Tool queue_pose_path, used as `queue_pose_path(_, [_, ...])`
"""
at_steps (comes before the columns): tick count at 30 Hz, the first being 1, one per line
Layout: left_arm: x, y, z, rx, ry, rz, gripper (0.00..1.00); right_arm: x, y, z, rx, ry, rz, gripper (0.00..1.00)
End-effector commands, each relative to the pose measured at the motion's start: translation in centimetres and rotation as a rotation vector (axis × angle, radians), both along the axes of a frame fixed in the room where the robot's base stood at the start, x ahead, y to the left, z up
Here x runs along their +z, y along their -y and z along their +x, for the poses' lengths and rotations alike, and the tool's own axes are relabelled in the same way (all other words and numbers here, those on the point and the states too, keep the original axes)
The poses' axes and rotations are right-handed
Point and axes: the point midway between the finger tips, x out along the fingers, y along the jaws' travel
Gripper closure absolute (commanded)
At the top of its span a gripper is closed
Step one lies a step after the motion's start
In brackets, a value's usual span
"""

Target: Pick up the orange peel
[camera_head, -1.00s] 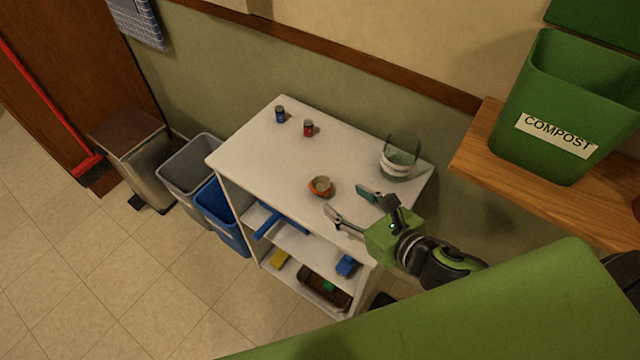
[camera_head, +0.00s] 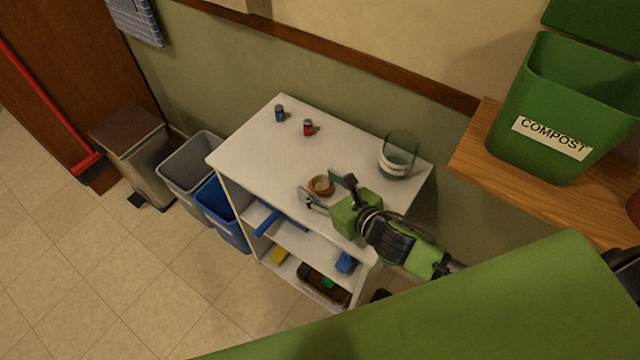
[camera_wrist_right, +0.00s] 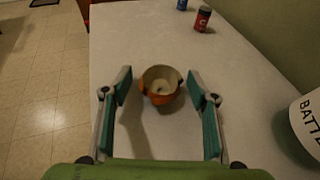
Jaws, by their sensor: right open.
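The orange peel (camera_head: 321,186) is a small hollow orange cup with a pale inside. It rests on the white top of the shelf unit (camera_head: 245,145), near its front edge. My right gripper (camera_head: 318,185) is open, with its fingers reaching to either side of the peel. In the right wrist view the peel (camera_wrist_right: 161,85) lies between the two teal finger pads (camera_wrist_right: 161,100), with a gap on each side and no visible contact. My left gripper is not in view.
A glass jar (camera_head: 398,155) stands right of the peel. A blue can (camera_head: 280,114) and a red can (camera_head: 308,128) stand at the back. A green compost bin (camera_head: 555,140) sits on a wooden shelf at right. Grey and blue bins stand left on the floor.

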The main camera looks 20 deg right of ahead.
Motion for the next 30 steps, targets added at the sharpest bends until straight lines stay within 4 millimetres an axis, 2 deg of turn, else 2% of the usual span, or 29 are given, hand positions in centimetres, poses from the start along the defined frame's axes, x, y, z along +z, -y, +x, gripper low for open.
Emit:
queue_pose_path(3, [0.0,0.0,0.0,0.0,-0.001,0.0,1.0,0.0,0.0,0.0,0.0,0.0,0.0,0.46])
queue_pose_path(4, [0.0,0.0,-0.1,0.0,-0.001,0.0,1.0,0.0,0.0,0.0,0.0,0.0,0.0,0.51])
queue_pose_path(7, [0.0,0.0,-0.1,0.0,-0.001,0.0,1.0,0.0,0.0,0.0,0.0,0.0,0.0,0.77])
queue_pose_path(8, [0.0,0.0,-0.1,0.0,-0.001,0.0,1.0,0.0,0.0,0.0,0.0,0.0,0.0,0.81])
queue_pose_path(22, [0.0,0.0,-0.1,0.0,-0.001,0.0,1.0,0.7,0.1,0.0,0.0,0.001,-0.001,0.82])
queue_pose_path(25, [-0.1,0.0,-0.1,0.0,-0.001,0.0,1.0,1.7,0.0,0.0,0.002,0.004,-0.002,0.82])
queue_pose_path(28, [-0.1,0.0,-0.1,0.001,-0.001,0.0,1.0,3.6,0.0,0.0,0.004,0.006,-0.003,0.82])
queue_pose_path(30, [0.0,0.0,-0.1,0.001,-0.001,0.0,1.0,4.8,-0.6,-1.3,0.004,0.002,0.001,0.82])
